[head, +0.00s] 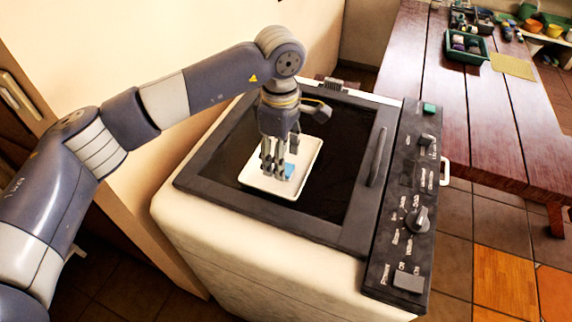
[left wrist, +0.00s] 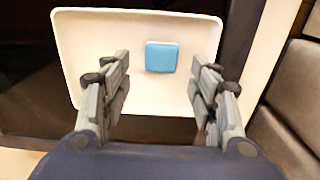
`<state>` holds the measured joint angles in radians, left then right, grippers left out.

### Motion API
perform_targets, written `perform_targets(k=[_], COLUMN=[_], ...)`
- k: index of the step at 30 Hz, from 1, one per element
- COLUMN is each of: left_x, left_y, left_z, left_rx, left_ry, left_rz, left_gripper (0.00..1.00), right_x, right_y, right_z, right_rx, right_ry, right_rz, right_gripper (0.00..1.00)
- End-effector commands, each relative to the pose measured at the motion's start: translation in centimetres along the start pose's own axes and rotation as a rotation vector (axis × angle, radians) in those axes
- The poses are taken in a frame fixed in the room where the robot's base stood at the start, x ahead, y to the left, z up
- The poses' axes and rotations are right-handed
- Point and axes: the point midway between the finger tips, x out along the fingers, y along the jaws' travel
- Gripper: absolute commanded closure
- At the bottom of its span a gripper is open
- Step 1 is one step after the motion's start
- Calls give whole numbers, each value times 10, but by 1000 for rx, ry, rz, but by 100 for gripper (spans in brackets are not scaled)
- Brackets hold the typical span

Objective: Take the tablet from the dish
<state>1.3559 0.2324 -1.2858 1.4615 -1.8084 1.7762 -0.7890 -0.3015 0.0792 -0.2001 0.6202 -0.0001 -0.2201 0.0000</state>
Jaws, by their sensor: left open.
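A small light-blue square tablet (left wrist: 161,57) lies flat on a white rectangular dish (left wrist: 82,28). In the head view the tablet (head: 289,170) is partly hidden behind my gripper, and the dish (head: 311,155) rests on the dark top of a washer-like machine. My left gripper (head: 272,172) points down over the dish. In the left wrist view its two fingers (left wrist: 160,92) are apart, with nothing between them; the tablet shows beyond the fingertips, between their lines. I cannot tell how far the fingertips are above the dish. My right gripper is not in view.
The machine's control panel (head: 403,205) with knobs runs along its right side, beside a dark handle (head: 378,157). A wall stands close on the left. A wooden table (head: 470,95) at the right holds a green tray (head: 466,58) with small items.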

Motion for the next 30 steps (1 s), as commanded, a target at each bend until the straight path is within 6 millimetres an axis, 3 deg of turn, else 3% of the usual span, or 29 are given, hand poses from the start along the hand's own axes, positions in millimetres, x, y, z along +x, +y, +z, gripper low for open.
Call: perform_targets(k=[1, 6, 13, 19, 30], left_x=[4, 22, 25, 24, 23], left_y=[-1, 0, 1, 0, 1], left_z=[-1, -1, -1, -1, -1], left_rx=[0, -1, 0, 0, 0], left_ry=[-1, 0, 0, 0, 0], left_rz=[-4, 0, 1, 1, 2], left_gripper=[45, 45, 45, 87, 87], right_x=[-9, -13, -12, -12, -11], right_y=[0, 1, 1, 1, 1], right_z=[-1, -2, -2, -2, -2], right_rx=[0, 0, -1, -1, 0], right_ry=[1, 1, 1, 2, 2], right_rz=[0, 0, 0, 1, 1], right_gripper=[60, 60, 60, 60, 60])
